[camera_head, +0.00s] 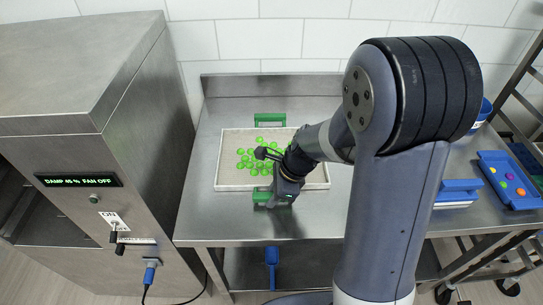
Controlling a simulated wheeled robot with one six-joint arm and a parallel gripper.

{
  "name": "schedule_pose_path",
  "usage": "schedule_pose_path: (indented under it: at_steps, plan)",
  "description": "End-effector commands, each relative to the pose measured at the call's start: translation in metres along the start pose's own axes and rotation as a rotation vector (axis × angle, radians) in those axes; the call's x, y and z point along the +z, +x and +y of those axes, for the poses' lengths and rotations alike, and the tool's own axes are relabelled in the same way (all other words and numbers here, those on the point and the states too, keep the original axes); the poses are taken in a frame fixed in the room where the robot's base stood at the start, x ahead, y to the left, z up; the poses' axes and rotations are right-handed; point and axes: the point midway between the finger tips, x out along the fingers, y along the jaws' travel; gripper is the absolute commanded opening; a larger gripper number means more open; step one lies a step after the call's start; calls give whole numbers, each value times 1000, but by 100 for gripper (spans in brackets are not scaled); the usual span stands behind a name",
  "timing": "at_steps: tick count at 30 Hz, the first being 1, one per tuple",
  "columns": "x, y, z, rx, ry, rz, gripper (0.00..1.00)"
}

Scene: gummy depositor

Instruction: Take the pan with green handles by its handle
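The pan (230,177) is a shallow pale tray with one green handle (269,119) at its far side and another green handle (261,197) at its near side. It lies flat on the steel table. Several bright green gummies (245,160) sit in it. My gripper (282,184) is over the near right part of the pan, close beside the near handle and partly covering it. I cannot tell whether it touches the handle or how far its fingers are apart. My arm hides the pan's right part.
A steel cabinet with a display (79,180) and a lever stands to the left. At the right are a blue-handled item (455,192), a blue tray with coloured pieces (510,181) and a rack. A blue scoop (272,262) hangs below the table's front edge (300,241).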

Motion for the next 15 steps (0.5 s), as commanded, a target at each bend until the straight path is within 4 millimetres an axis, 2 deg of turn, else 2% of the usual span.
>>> schedule_pose_path:
  at_steps: [1,8,15]
  plan:
    - [0,0,0,0,0,0,18]
    - [0,0,0,0,0,0,0]
    - [0,-1,-1,-3,-1,0,0]
